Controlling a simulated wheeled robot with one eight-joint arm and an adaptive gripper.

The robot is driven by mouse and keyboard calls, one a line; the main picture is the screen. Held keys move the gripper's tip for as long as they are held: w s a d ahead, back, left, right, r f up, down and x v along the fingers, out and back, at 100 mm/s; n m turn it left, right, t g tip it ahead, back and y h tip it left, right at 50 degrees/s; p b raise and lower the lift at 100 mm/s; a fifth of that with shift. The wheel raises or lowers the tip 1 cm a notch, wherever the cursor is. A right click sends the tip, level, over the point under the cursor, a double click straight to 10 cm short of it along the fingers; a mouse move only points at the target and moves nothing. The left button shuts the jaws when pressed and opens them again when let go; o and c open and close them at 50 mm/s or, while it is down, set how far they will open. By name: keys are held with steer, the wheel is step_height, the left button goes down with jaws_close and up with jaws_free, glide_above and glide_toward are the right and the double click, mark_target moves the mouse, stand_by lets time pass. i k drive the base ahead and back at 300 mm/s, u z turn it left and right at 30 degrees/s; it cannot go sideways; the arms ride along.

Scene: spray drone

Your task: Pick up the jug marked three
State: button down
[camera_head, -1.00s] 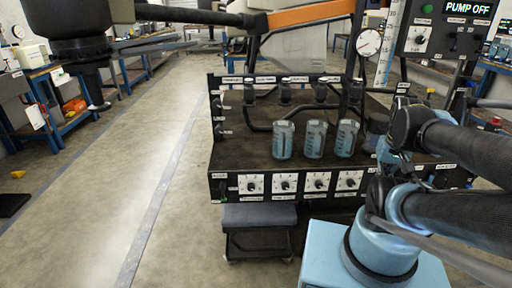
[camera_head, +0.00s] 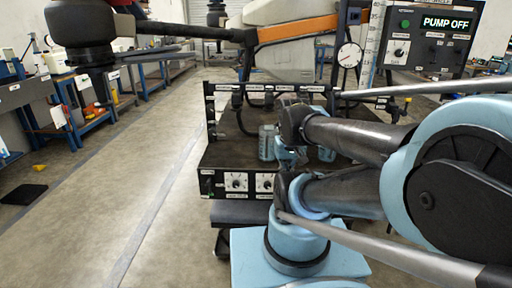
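Light blue-grey jugs stand on the dark bench (camera_head: 222,154). The left jug (camera_head: 267,143) shows almost whole. The right jug (camera_head: 327,154) shows only a small part beside my arm. The middle jug is mostly or fully hidden behind my arm. The marks on the jugs are too small to read, so I cannot tell which is three. My arm crosses the right half of the view in front of the bench.
A drone with a dark rotor arm and orange band (camera_head: 297,28) hangs over the bench's back. A pump panel reading PUMP OFF (camera_head: 428,38) and a round gauge (camera_head: 350,55) stand behind at right.

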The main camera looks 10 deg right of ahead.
mark_target(267, 133)
steer(key=u, duration=0.95)
steer(key=k, duration=0.75)
steer(key=z, duration=0.65)
